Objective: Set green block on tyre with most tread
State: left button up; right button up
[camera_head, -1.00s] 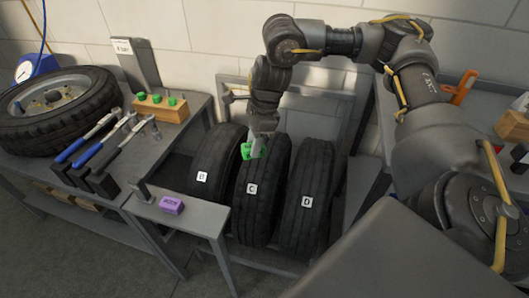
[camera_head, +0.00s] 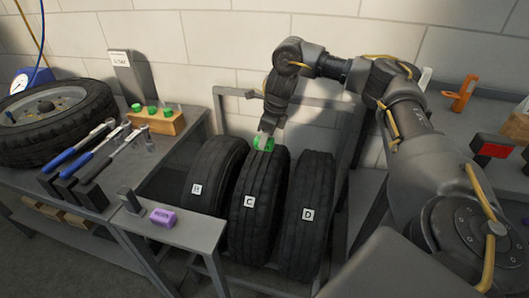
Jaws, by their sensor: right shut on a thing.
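Three black tyres stand upright side by side in a grey metal rack. The left one, tyre B (camera_head: 208,175), has a white tag; tyre C (camera_head: 252,222) is in the middle and tyre D (camera_head: 306,235) on the right. My right gripper (camera_head: 265,138) points down at the top of tyre C and is shut on the green block (camera_head: 263,144). The block is at the top of tyre C; I cannot tell whether it touches. Tread depth is too small to compare. My left gripper is not in view.
A bench (camera_head: 75,200) on the left holds a mounted wheel (camera_head: 55,118), several wrenches and a wooden holder (camera_head: 160,122) with green-topped pieces. A purple block (camera_head: 163,217) lies on a grey shelf in front of the rack. A right bench holds an orange clamp (camera_head: 461,93) and a red-faced item (camera_head: 491,148).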

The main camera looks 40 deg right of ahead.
jog(key=w+f, duration=0.1)
jog(key=w+d+f, duration=0.1)
jog(key=f, duration=0.1)
jog(key=w+d+f, duration=0.1)
jog(key=shift+f, duration=0.2)
notch_tip(320, 180, down, 2)
jog(key=shift+f, duration=0.65)
jog(key=o, duration=1.1)
jog(key=shift+c, duration=0.2)
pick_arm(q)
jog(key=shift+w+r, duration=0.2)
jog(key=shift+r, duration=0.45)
